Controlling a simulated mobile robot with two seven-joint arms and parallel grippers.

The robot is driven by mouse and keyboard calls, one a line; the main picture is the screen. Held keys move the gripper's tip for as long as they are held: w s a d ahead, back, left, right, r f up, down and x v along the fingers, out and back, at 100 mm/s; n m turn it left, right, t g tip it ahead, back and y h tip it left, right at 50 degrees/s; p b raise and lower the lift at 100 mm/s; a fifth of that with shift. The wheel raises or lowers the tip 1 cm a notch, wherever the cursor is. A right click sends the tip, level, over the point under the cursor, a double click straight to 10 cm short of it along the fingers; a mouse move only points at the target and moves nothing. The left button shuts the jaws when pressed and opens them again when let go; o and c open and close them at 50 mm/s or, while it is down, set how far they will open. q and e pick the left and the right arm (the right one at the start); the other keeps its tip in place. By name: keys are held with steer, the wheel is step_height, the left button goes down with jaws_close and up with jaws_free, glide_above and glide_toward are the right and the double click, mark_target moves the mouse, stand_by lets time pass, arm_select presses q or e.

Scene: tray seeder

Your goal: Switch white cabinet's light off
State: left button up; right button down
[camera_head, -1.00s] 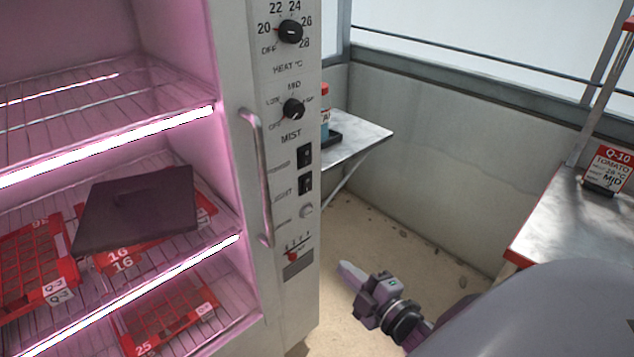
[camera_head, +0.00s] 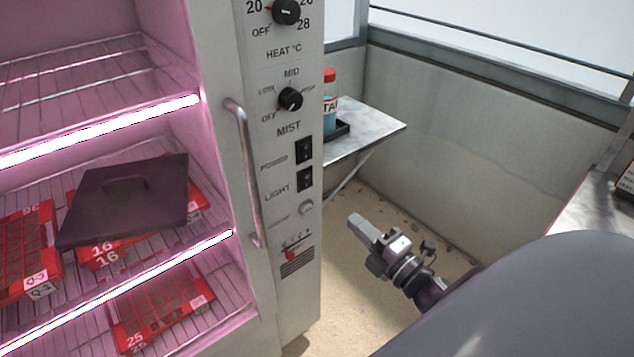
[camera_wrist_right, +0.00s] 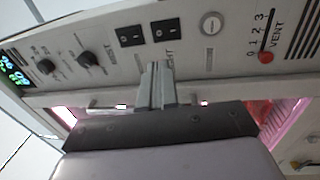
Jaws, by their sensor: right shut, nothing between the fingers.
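The white cabinet (camera_head: 270,215) stands on the left with its pink lights lit. Its control panel has a black rocker switch labelled LIGHT (camera_head: 304,179) below a similar POWER switch (camera_head: 304,150). In the right wrist view the LIGHT switch (camera_wrist_right: 166,30) sits just above the fingertips, beside the POWER switch (camera_wrist_right: 130,36). My right gripper (camera_head: 357,225) is shut and empty, in front of and to the right of the panel, apart from it in the head view. Its shut fingers (camera_wrist_right: 157,70) point toward the panel in the wrist view. My left gripper is not in view.
Heat (camera_head: 286,12) and mist (camera_head: 290,99) knobs, a round button (camera_head: 306,209) and a vent slider (camera_head: 289,254) share the panel. A vertical door handle (camera_head: 242,170) stands out left of it. A small metal table (camera_head: 375,125) with a bottle (camera_head: 329,104) is behind.

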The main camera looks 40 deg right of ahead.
mark_target(307, 176)
stand_by(0.3)
steer(key=w, duration=0.4)
steer(key=w+r+p, duration=0.1)
steer(key=w, duration=0.4)
steer(key=w+a, duration=0.1)
steer(key=w, duration=0.3)
steer(key=shift+w+a+r, duration=0.1)
steer(key=shift+w+r, duration=0.25)
steer(key=shift+w, duration=0.05)
steer(key=shift+w+r, duration=0.15)
